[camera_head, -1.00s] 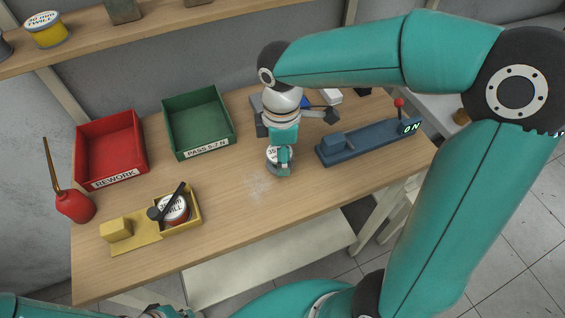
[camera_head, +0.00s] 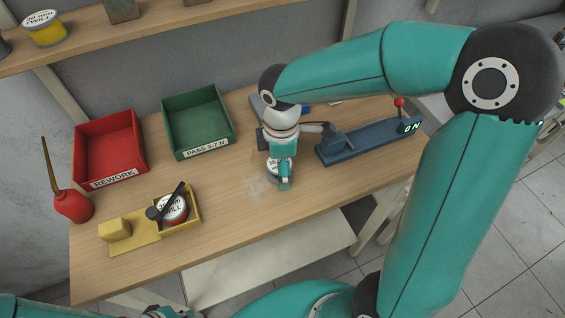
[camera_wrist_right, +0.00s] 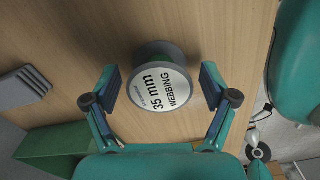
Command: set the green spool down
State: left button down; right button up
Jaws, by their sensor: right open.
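The green spool (camera_wrist_right: 160,82) has a white end label reading "35 mm WEBBING" and a grey rim. It appears to stand on the wooden table, label up. In the head view the spool (camera_head: 273,170) is partly covered by my right gripper (camera_head: 281,178). In the right wrist view my right gripper (camera_wrist_right: 161,88) is open, one finger on each side of the spool. A gap shows between each finger and the spool. At the bottom edge of the head view only a cropped bit of my left gripper (camera_head: 168,312) shows.
A red REWORK bin (camera_head: 108,150) and a green PASS bin (camera_head: 197,123) stand at the back. A yellow fixture (camera_head: 140,237) holds another spool (camera_head: 173,209). A blue device (camera_head: 365,143) showing "ON" is at right. Bare table (camera_head: 235,215) lies in front and left.

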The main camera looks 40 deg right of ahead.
notch_tip(320, 180, up, 12)
jog(key=p, duration=0.1)
dwell(0.5)
jog(key=shift+s, duration=0.1)
dwell(0.4)
